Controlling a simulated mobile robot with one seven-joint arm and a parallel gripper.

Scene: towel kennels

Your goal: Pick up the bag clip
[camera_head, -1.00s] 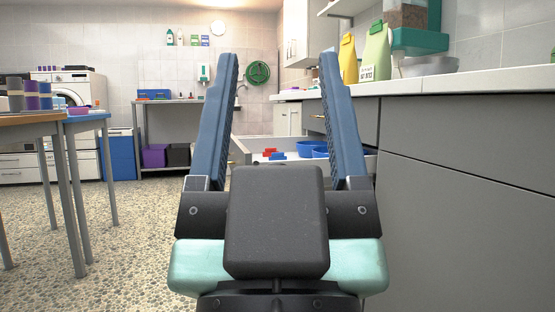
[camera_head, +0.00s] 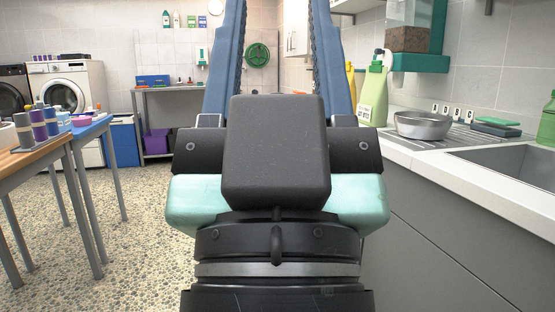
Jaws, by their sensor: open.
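I cannot make out a bag clip in the current view. My gripper (camera_head: 278,30) is in the middle of the view, pointing away from me, with its two long blue fingers wide apart and nothing between them. The finger ends run up to the top edge. My gripper's dark body hides the area low in the middle, where the open drawer showed before.
Tables with rolled towels (camera_head: 38,125) stand at left. A metal shelf table (camera_head: 180,95) is at the back.

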